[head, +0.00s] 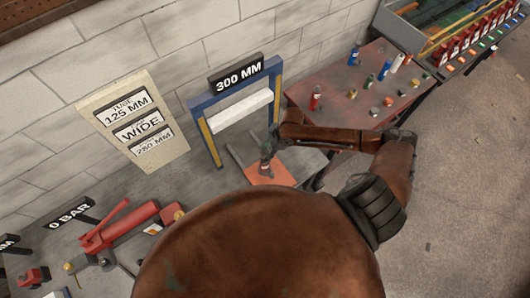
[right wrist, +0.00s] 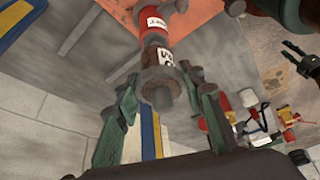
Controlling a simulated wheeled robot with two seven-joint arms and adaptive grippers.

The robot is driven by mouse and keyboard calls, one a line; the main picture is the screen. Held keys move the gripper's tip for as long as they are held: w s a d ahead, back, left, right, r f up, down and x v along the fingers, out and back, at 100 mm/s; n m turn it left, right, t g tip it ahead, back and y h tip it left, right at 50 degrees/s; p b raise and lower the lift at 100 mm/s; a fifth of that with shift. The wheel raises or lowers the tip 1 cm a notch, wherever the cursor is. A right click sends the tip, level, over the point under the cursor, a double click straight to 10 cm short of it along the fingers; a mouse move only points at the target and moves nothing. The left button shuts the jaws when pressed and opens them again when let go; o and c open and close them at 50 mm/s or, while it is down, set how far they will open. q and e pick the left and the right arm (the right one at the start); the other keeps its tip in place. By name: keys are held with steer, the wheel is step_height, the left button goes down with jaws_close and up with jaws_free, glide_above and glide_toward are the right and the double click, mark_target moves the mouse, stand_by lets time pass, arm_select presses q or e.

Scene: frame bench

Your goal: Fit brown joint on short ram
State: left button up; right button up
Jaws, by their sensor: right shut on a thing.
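My right gripper (head: 267,158) points down over an orange plate (head: 284,175) on the bench. Dark spread prongs (right wrist: 296,61) at the right edge of the wrist view look like my left gripper, open and empty.
A blue and yellow frame (head: 207,130) marked 300 MM stands behind the plate. A red jack (head: 130,224) lies at the left. A reddish table (head: 340,112) with bottles and small parts stands at the right. A sign board (head: 160,165) leans on the wall.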

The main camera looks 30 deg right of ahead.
steer(key=shift+f+b, duration=0.45)
steer(key=shift+f, duration=0.65)
steer(key=o, duration=1.6)
steer(key=shift+c, duration=0.2)
steer(key=v, duration=1.2)
steer(key=shift+a+f, duration=0.1)
